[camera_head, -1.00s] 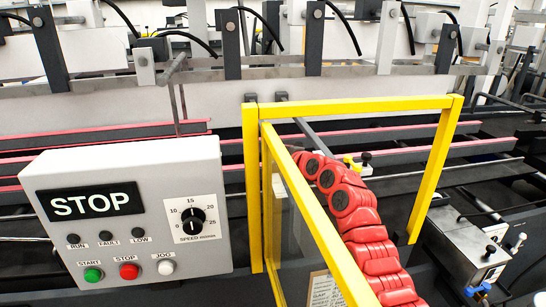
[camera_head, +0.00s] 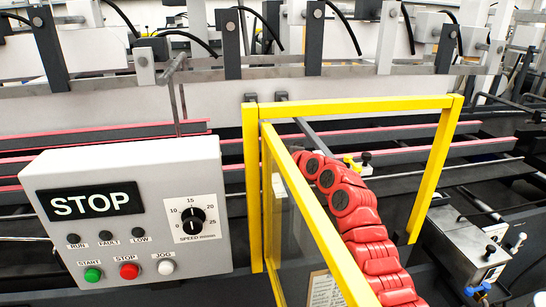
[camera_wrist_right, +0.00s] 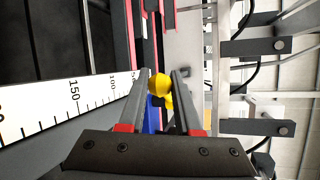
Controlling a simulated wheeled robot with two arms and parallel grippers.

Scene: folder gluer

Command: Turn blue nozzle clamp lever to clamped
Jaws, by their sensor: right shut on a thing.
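My right gripper (camera_wrist_right: 160,80) has its two fingers on either side of a round yellow knob (camera_wrist_right: 159,84) and is shut on it. A blue part (camera_wrist_right: 152,115) shows just below the knob, between the fingers; I cannot tell how the two join. In the head view my red right arm reaches through the yellow frame and hides the gripper. A small yellow piece (camera_head: 351,162) shows just past the arm's end, beside a black knob (camera_head: 366,157). The lever's angle cannot be made out. My left gripper is in neither view.
The yellow guard frame (camera_head: 350,105) with a clear panel surrounds my right arm closely. A grey control box (camera_head: 130,210) with a STOP display stands at left. A white scale (camera_wrist_right: 75,105) lies beside the gripper. Dark rails with red strips (camera_head: 100,135) run behind.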

